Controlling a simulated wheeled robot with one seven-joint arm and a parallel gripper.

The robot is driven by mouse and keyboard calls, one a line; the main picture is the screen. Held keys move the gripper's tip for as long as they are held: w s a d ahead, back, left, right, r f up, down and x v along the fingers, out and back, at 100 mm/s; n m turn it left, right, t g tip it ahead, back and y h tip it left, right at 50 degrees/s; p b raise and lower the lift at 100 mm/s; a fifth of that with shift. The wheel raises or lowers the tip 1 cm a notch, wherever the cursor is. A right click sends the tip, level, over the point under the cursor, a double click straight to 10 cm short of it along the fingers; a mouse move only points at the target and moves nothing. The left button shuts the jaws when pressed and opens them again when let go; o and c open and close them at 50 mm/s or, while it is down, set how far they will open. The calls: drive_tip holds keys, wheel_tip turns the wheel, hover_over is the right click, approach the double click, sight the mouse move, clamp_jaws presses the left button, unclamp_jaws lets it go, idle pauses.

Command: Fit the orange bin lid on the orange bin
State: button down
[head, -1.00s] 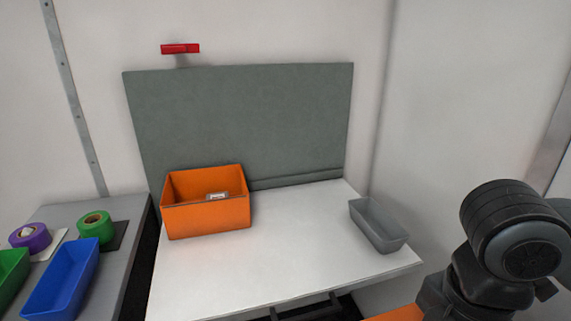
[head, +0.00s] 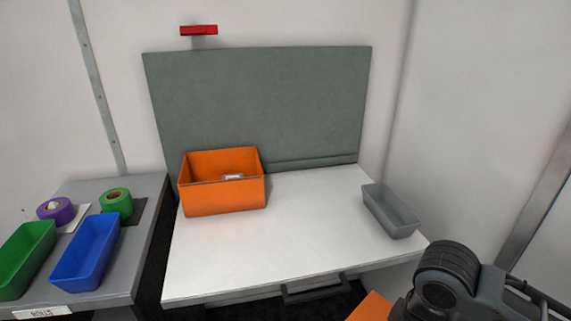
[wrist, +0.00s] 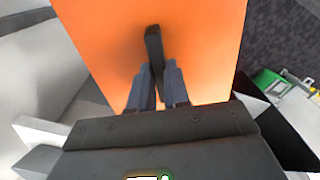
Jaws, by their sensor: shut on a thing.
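The orange bin (head: 224,197) stands open at the top on the left part of the white table, against the grey-green back panel. A small pale item shows inside it. The orange bin lid (head: 371,308) shows only in part at the bottom edge of the head view, in front of the table and away from the bin. In the wrist view the lid (wrist: 205,45) is a broad flat orange sheet filling the middle. My gripper (wrist: 155,75) is shut on the lid, at a dark upright piece between its fingers. The fingers are hidden in the head view.
A grey tray (head: 390,211) stands at the white table's (head: 300,235) right side. The middle of the table is clear. A side table at left holds a blue bin (head: 86,254), a green bin (head: 24,262), and purple (head: 56,211) and green (head: 117,202) rolls.

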drive_tip(key=w+f+m, duration=0.4)
drive_tip(key=f+m, duration=0.4)
drive_tip(key=f, duration=0.1)
drive_tip(key=shift+f, duration=0.4)
drive_tip(key=shift+a, duration=0.15)
drive_tip(key=shift+w+a, duration=0.15)
drive_tip(key=shift+a, duration=0.05)
